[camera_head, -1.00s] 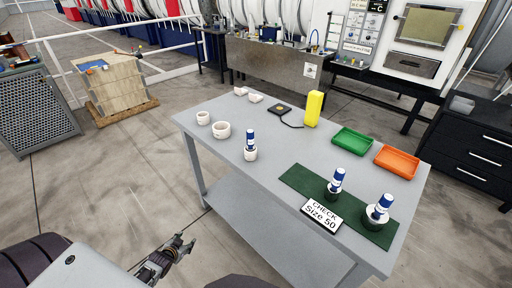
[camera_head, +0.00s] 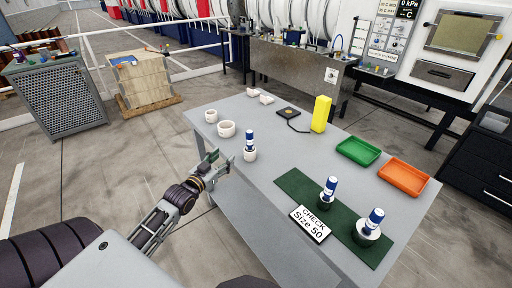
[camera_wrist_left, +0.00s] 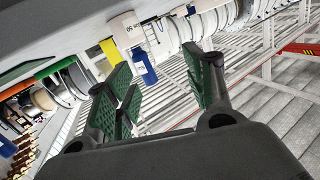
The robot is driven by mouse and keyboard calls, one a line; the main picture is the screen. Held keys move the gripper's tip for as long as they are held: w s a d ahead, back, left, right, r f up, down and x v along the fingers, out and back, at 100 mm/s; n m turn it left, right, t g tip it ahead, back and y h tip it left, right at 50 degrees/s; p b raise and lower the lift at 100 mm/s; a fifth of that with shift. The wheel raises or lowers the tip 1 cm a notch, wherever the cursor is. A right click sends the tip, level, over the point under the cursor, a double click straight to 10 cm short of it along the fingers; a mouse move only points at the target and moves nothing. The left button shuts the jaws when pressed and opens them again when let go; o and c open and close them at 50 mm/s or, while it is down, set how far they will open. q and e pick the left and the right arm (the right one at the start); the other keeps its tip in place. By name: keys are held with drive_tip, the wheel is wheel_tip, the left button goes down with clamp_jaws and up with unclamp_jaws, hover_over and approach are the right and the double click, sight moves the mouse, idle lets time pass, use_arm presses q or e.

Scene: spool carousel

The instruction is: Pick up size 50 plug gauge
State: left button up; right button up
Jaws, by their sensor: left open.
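Three plug gauges with blue-and-white handles stand upright on the grey table (camera_head: 225,107). The nearest gauge (camera_head: 250,139) has a white lower part (camera_head: 250,155); in the left wrist view its blue handle (camera_wrist_left: 144,66) appears inverted, and the white part bears a mark that looks like 50. The other gauges, one (camera_head: 328,190) and another (camera_head: 371,223), have metal-and-dark lower parts and stand on the green mat (camera_head: 294,182). A sign reading "CHECK Size 50" (camera_head: 311,223) is beside the mat. My left gripper (camera_head: 218,162) is open and empty, left of the nearest gauge, apart from it; its green pads show in the wrist view (camera_wrist_left: 162,85).
White rings (camera_head: 226,129) stand at the table's left end. A yellow block (camera_head: 320,114), a black device (camera_head: 288,112), a green tray (camera_head: 358,151) and an orange tray (camera_head: 403,175) occupy the back. Bare tabletop lies between the nearest gauge and the mat.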

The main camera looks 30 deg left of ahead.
use_arm(q)
approach(247, 135)
drive_tip(key=s+f, duration=0.1)
drive_tip(key=s, duration=0.1)
drive_tip(key=shift+s+a+n+t+h, duration=0.15)
drive_tip(key=shift+a+n+t+h, duration=0.15)
drive_tip(key=shift+a+t+h, duration=0.15)
use_arm(e)
drive_tip(key=shift+w+d, duration=0.25)
drive_tip(key=shift+w, duration=0.05)
use_arm(q)
drive_tip(key=shift+d+r, duration=0.1)
drive_tip(key=shift+d, duration=0.05)
use_arm(e)
drive_tip(key=shift+d, duration=0.1)
use_arm(q)
drive_tip(key=shift+w+p, duration=0.35)
drive_tip(key=shift+w, duration=3.95)
use_arm(e)
drive_tip(key=shift+s+a+r, duration=0.2)
drive_tip(key=shift+a+r, duration=0.2)
drive_tip(key=shift+a, duration=0.15)
